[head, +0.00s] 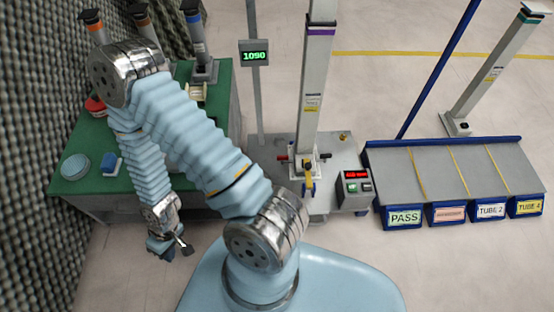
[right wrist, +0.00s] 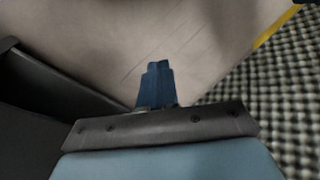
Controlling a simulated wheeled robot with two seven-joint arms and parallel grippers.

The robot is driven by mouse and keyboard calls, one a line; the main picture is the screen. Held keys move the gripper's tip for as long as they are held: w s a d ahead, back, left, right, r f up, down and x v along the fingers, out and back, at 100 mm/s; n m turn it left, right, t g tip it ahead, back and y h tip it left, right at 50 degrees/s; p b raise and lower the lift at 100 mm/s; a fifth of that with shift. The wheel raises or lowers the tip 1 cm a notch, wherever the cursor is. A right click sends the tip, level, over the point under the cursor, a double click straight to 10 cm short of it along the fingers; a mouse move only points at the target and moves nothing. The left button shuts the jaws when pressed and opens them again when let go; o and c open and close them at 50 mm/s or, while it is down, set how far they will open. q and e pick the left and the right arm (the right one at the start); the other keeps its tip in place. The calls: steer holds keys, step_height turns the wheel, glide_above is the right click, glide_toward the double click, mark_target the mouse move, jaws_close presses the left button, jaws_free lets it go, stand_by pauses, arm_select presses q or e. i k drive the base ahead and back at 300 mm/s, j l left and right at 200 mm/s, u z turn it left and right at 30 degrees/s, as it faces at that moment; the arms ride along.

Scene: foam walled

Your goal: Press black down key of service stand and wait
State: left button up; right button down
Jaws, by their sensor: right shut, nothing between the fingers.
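The service stand (head: 330,196) is a grey bench right of centre in the head view. A tall grey column (head: 316,90) with a purple band rises from it, with a yellow-handled clamp (head: 308,180) at its foot. A dark control box (head: 344,198) with a lit red display sits at the bench's right front. Small keys (head: 359,187) show below the display, too small to tell apart for certain. My right gripper (head: 183,246) hangs low at the left, apart from the stand and in front of the green table. Its blue fingers are shut and empty in the right wrist view (right wrist: 157,82). My left gripper is out of view.
A green table (head: 85,185) with several items stands at the left by a foam wall (head: 40,120). A green readout (head: 254,56) on a post shows 1090. A sloped rack (head: 430,170) with labelled blue bins stands at the right. Bare floor lies behind.

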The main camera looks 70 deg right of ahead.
mark_target(366, 186)
steer(key=k+l+z, duration=0.1)
steer(key=z, duration=2.3)
